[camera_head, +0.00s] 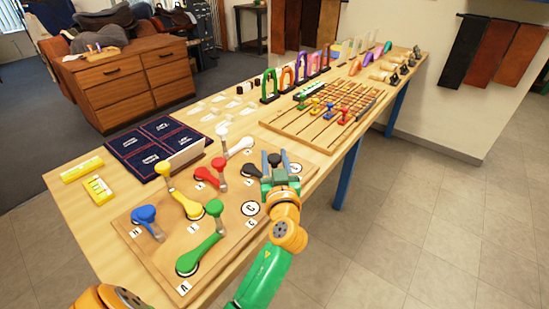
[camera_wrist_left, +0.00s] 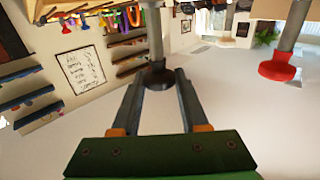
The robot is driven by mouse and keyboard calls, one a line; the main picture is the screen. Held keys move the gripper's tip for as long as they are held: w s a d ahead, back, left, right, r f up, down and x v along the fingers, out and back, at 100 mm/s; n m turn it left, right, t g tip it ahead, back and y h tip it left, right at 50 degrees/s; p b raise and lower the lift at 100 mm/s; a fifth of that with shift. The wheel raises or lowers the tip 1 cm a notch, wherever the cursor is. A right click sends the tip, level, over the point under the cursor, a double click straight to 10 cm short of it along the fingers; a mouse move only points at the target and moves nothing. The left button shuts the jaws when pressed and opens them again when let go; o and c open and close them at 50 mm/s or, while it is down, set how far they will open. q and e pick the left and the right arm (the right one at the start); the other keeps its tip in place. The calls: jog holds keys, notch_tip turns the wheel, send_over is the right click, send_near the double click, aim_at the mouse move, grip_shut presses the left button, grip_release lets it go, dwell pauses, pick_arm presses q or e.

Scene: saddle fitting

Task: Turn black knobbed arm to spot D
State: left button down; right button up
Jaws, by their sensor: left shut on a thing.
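The black knobbed arm (camera_head: 250,172) is on the wooden board, its black knob (camera_head: 274,159) at the far side of my left gripper (camera_head: 279,177). In the left wrist view, the fingers of my left gripper (camera_wrist_left: 157,95) are closed around the dark knob (camera_wrist_left: 158,77) on its grey post (camera_wrist_left: 154,35). My gripper hides part of the arm and board. Round lettered spots lie near it, one marked G (camera_head: 250,208) and one partly hidden (camera_head: 295,167). I cannot make out which spot is D. My right gripper is not in view.
The board (camera_head: 150,262) also carries red (camera_head: 212,178), white (camera_head: 240,146), yellow (camera_head: 188,205), green (camera_head: 200,253) and blue (camera_head: 147,217) knobbed arms, close together. A dark blue mat (camera_head: 158,143) lies behind. A rail board (camera_head: 325,115) with coloured pieces stands farther along the table.

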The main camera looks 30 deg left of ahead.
pick_arm(q)
jog(key=m+t+h+p, duration=0.1)
jog(key=h+p, duration=0.1)
jog(key=m+t+h+p, duration=0.1)
jog(key=m+h, duration=0.1)
jog(key=shift+s+a+r+m+t+h+p, duration=0.1)
jog(key=shift+a+r+m+t+h+p, duration=0.05)
jog(key=shift+m+t+h+p, duration=0.2)
jog(key=shift+f+m+t+h+p, duration=0.2)
jog(key=shift+m+t+h+p, duration=0.2)
jog(key=shift+h, duration=0.25)
jog(key=c, duration=0.6)
grip_release()
jog(key=shift+f, duration=0.1)
jog(key=shift+c, duration=0.2)
jog(key=shift+o, duration=1)
jog(key=shift+w, duration=0.2)
jog(key=shift+w+f, duration=0.15)
jog(key=shift+w, duration=0.05)
jog(key=shift+s, duration=0.1)
